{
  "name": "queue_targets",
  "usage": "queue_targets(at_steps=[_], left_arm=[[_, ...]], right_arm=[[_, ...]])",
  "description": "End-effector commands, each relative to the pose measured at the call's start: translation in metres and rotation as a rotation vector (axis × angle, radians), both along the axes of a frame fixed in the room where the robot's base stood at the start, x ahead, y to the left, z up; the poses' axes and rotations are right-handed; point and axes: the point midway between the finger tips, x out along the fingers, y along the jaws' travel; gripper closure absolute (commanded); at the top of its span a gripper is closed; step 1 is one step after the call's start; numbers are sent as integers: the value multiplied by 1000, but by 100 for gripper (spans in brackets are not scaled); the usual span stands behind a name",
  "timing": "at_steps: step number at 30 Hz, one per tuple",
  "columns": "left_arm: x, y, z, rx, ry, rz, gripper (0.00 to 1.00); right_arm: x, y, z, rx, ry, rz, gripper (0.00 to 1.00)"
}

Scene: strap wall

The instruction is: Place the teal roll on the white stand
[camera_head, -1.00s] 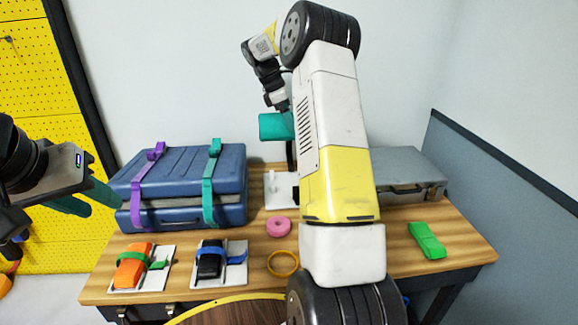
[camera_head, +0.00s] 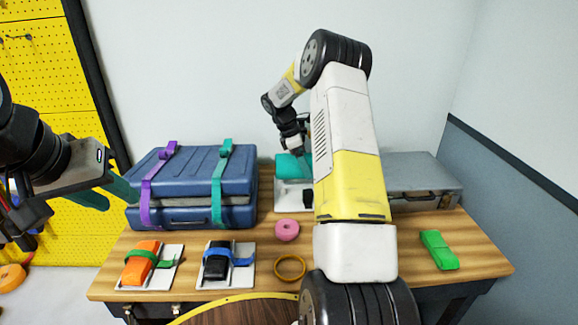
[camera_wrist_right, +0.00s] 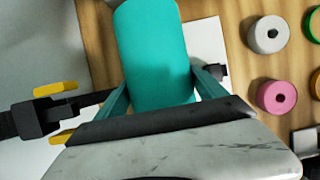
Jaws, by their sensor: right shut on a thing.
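The teal roll (camera_head: 289,167) is at the back of the table, low over the white stand (camera_head: 292,198); it also shows in the right wrist view (camera_wrist_right: 155,50). My right gripper (camera_wrist_right: 160,95) is shut on the roll, with one teal finger on each side of it. In the right wrist view the white stand (camera_wrist_right: 207,45) shows as a flat plate behind the roll. I cannot tell whether the roll touches it. In the head view my right arm hides part of the stand and the right fingers. My left gripper (camera_head: 112,192) is open and empty, left of the blue case.
A blue case (camera_head: 190,185) with purple and teal straps stands back left. Two white plates with an orange item (camera_head: 141,262) and a black item (camera_head: 215,260) lie in front. A pink roll (camera_head: 287,230), yellow ring (camera_head: 290,268), green strap (camera_head: 438,250) and grey case (camera_head: 425,180) are nearby.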

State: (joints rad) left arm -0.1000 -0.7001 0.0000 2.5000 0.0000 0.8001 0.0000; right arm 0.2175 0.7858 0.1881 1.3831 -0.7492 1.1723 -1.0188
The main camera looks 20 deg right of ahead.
Motion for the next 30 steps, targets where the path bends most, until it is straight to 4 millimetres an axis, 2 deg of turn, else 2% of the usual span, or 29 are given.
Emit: queue_targets(at_steps=[6,17,18,19,30], left_arm=[[0,0,0,0,0,0,64],[0,0,0,0,0,0,64],[0,0,0,0,0,0,64],[0,0,0,0,0,0,64],[0,0,0,0,0,0,64]], right_arm=[[-1,0,-33,2,2,0,65],[0,0,-38,0,1,0,65],[0,0,-38,0,1,0,13],[0,0,-38,0,1,0,10],[0,1,-33,1,-1,0,10]])
